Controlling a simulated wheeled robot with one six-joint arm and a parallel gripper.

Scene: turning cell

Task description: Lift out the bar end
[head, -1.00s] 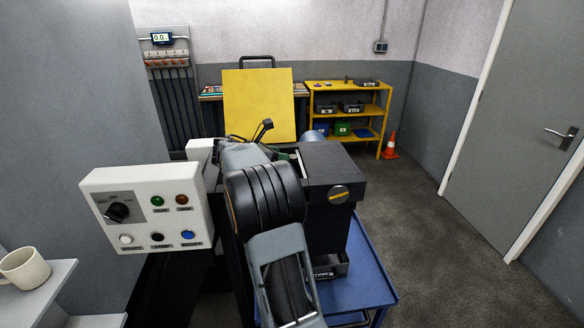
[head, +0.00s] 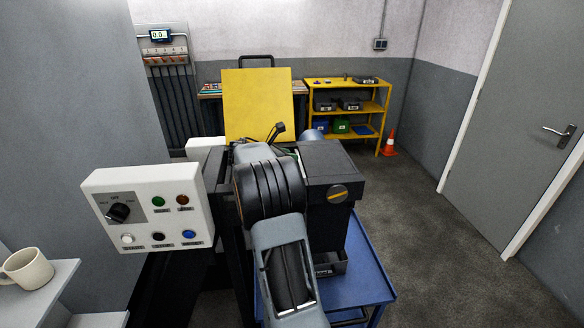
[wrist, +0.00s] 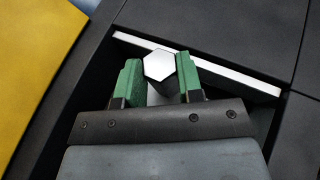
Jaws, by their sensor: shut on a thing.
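The bar end (wrist: 159,65) shows in the wrist view as a bright hexagonal face on a short grey bar. My gripper (wrist: 158,82) has green-padded fingers on either side of it and is shut on it. A dark recess with a pale strip (wrist: 220,73) along its far edge lies behind and around the fingers. I cannot tell how far the bar is clear of the recess. In the head view my own arm covers the gripper and the bar end.
A dark machine housing (head: 330,165) stands right of my arm, above a blue cart (head: 360,275). A white control box (head: 150,208) is close on the left, near a mug (head: 27,268). A yellow panel (head: 258,103) stands behind. Floor at right is clear.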

